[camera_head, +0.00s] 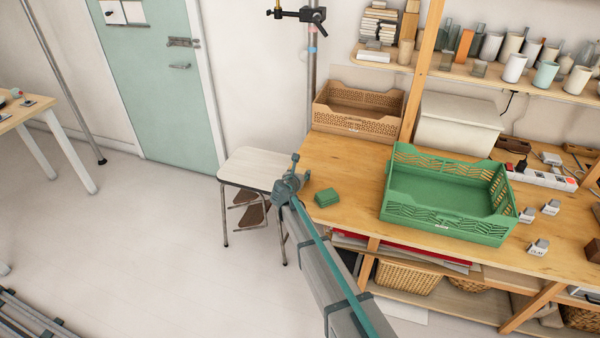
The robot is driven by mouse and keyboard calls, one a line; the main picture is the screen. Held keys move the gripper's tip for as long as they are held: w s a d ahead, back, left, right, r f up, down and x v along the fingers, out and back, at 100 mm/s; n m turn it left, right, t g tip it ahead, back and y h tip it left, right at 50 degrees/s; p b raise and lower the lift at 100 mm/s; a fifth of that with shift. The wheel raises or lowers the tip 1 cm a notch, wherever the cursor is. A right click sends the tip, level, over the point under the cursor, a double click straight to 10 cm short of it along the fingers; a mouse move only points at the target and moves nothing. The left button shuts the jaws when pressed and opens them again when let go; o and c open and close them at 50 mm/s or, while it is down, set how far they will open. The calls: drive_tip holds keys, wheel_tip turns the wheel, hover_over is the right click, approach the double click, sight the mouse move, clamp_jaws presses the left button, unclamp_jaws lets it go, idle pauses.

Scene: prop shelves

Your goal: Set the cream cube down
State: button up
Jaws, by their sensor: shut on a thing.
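I cannot pick out a cream cube in the head view. My gripper does not show in this view, so what it holds is hidden from me. The wooden workbench (350,208) fills the right half. A green slatted crate (440,222) stands on it, and its visible floor looks empty. A small green block-like item (327,197) lies left of the crate, near the bench's left end.
A grey beam with a teal strip (335,275) rises in front of a stool (252,168). A tan crate (358,105) and a pale lidded bin (455,125) stand behind. Small labelled pieces (538,246) and a power strip (545,178) lie right of the green crate.

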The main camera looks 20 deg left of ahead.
drive_tip(key=shift+f, duration=0.2)
drive_tip(key=o, duration=1.2)
drive_tip(key=shift+b, duration=0.35)
drive_tip(key=shift+o, duration=0.3)
drive_tip(key=b+v, duration=0.2)
drive_tip(key=v, duration=0.9)
drive_tip(key=shift+w+a+r+b, duration=0.1)
drive_tip(key=shift+b, duration=0.3)
